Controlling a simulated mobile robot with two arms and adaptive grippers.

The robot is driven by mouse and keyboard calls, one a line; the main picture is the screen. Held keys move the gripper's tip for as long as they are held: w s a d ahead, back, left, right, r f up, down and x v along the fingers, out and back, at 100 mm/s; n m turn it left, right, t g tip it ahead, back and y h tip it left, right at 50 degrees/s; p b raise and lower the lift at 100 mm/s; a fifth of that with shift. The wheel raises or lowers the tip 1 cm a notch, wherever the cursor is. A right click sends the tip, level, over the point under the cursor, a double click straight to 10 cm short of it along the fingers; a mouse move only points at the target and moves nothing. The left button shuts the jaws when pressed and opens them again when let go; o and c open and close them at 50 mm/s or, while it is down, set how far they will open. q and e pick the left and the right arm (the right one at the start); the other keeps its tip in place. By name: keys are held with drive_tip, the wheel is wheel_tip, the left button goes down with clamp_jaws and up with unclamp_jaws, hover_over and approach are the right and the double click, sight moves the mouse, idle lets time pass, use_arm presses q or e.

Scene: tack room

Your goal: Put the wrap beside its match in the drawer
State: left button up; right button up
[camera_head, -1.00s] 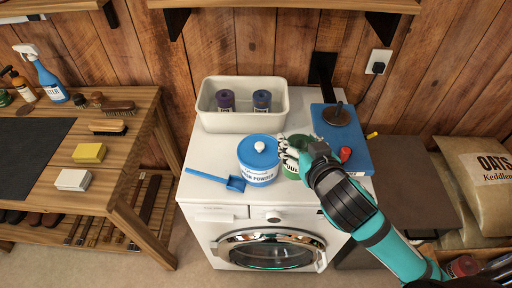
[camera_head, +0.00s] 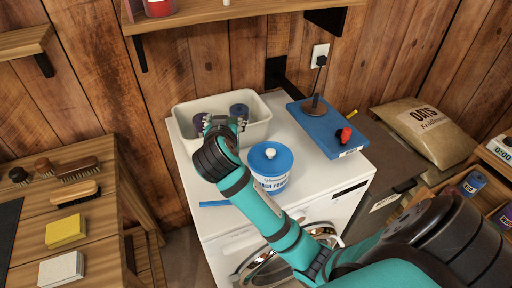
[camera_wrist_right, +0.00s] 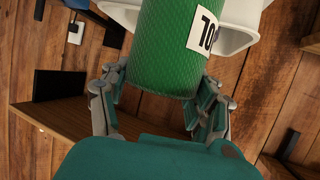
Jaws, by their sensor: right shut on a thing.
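My right gripper (camera_head: 222,122) is above the front edge of the white basin (camera_head: 258,131) on the washing machine. In the right wrist view it (camera_wrist_right: 160,95) is shut on a green roll (camera_wrist_right: 165,50) with a white label, partly readable. The head view hides this roll behind the gripper. A purple wrap (camera_head: 199,122) and a blue-grey wrap (camera_head: 239,111) stand in the basin. My left gripper is not in view.
A blue-lidded powder tub (camera_head: 270,175) stands close to my right arm. A blue board (camera_head: 325,130) with an upright post and a red object (camera_head: 345,134) lies at the machine's right. A feed sack (camera_head: 428,135) and a shelf (camera_head: 240,14) are further back.

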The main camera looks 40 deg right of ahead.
drive_tip(key=w, duration=0.1)
drive_tip(key=f+m+h, duration=0.1)
drive_tip(key=w+g, duration=0.1)
drive_tip(key=shift+w+d+f+m+h+b, duration=0.25)
drive_tip(key=shift+w+f+m+h+b, duration=0.05)
drive_tip(key=shift+b, duration=0.05)
drive_tip(key=shift+d+f+m+g+h, duration=0.15)
drive_tip(key=shift+d+m+g+h, duration=0.15)
drive_tip(key=shift+m+g+h, duration=0.3)
drive_tip(key=shift+s+d+f, duration=0.15)
drive_tip(key=shift+s+f, duration=0.15)
drive_tip(key=shift+f, duration=0.3)
drive_tip(key=shift+s+d+f, duration=0.1)
drive_tip(key=shift+s+f, duration=0.15)
drive_tip(key=shift+f, duration=0.3)
drive_tip(key=f, duration=0.2)
drive_tip(key=shift+w+f, duration=0.3)
drive_tip(key=shift+f, duration=0.1)
drive_tip(key=shift+a+f, duration=0.1)
drive_tip(key=shift+f, duration=0.25)
wheel_tip(320, 180, down, 4)
drive_tip(key=shift+r+p, duration=0.2)
drive_tip(key=shift+p, duration=0.15)
drive_tip(key=shift+f, duration=0.2)
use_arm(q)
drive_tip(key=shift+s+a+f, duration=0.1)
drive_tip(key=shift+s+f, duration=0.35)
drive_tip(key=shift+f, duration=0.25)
use_arm(e)
drive_tip(key=o, duration=1)
